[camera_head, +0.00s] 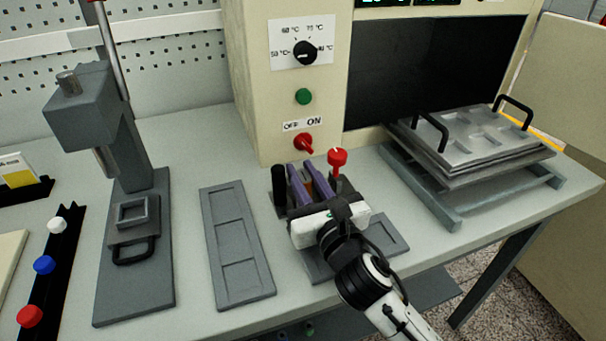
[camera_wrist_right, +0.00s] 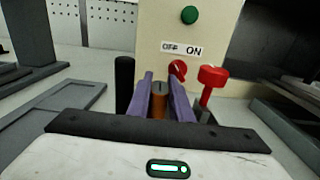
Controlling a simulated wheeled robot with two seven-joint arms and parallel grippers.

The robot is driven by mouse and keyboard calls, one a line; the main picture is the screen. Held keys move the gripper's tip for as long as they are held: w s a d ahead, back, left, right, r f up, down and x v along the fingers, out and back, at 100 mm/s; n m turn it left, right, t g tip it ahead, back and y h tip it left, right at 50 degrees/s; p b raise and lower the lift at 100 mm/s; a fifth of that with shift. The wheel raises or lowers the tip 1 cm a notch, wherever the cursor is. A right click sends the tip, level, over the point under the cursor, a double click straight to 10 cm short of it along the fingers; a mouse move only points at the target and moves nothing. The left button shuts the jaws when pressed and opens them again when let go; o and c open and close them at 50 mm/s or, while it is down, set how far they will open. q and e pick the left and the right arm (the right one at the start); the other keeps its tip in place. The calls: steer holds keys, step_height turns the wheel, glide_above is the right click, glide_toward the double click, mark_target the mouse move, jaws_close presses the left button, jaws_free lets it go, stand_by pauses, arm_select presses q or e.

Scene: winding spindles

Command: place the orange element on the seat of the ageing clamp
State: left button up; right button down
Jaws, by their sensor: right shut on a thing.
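My right gripper (camera_head: 308,188) has purple fingers and is shut on the orange element (camera_wrist_right: 158,105), which shows between the fingertips in the right wrist view. In the head view only a little of the orange element (camera_head: 309,186) shows between the fingers. The ageing clamp seems to be the device with a red knob (camera_head: 337,158) and a black post (camera_head: 279,184), which also show in the right wrist view. The gripper is between the knob and the post. Its seat is hidden behind the gripper, so I cannot tell whether the element touches it. My left gripper is not in view.
A grey tray with shallow recesses (camera_head: 233,278) lies left of the clamp. A grey press (camera_head: 135,285) stands further left, beside a black rack with coloured knobs (camera_head: 52,270). The beige oven (camera_head: 262,90) is behind, and a metal plate on a stand (camera_head: 470,150) is at right.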

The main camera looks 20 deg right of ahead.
steer(key=c, duration=1.9)
jaws_free()
steer(key=shift+f, duration=0.1)
steer(key=shift+o, duration=0.2)
steer(key=s+b, duration=0.1)
steer(key=s, duration=1.1)
steer(key=shift+d, duration=0.2)
